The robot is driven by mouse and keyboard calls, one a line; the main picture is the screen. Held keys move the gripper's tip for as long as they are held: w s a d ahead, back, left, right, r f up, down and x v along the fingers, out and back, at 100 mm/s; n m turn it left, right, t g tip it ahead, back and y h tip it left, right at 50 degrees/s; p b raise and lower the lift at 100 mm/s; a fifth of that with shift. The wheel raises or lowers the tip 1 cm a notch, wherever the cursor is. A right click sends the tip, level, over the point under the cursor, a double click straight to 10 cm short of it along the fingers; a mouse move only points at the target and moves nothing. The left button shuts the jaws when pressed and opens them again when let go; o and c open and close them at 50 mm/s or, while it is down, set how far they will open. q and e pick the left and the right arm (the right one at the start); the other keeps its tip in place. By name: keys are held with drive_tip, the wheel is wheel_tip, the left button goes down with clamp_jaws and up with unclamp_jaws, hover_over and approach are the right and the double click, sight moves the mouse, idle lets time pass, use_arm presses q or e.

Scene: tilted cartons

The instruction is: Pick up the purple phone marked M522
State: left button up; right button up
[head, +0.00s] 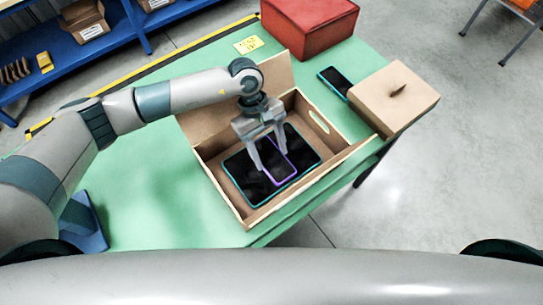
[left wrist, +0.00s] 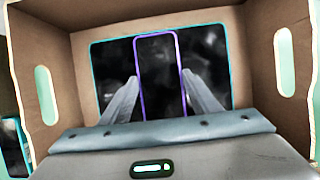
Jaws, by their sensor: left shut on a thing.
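The purple-edged phone (head: 279,168) has a dark screen and is over a larger teal-edged tablet (head: 240,184) in an open, tilted brown carton (head: 218,186). My left gripper (head: 271,164) reaches down into the carton, its two fingers shut on the phone's sides. In the left wrist view, the phone (left wrist: 158,70) stands between the fingertips (left wrist: 160,78), with the tablet (left wrist: 112,60) behind it. I cannot tell whether the phone touches the tablet. The marking M522 is not legible. My right gripper is not in view.
A teal-edged phone (head: 334,82) lies on the green table (head: 145,190), beside a closed brown box (head: 395,98). A red box (head: 312,28) and a yellow note (head: 248,45) are at the back. The carton's walls surround my left fingers. The table left of the carton has free room.

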sight(270, 156)
use_arm(q)
drive_tip(key=shift+r, duration=0.15)
drive_tip(key=shift+r+b, duration=0.55)
drive_tip(key=shift+r, duration=0.1)
wheel_tip(270, 156, up, 8)
drive_tip(key=b, duration=0.3)
drive_tip(key=shift+r+b, duration=0.25)
drive_tip(key=shift+b, duration=0.05)
drive_tip(key=shift+r, duration=0.15)
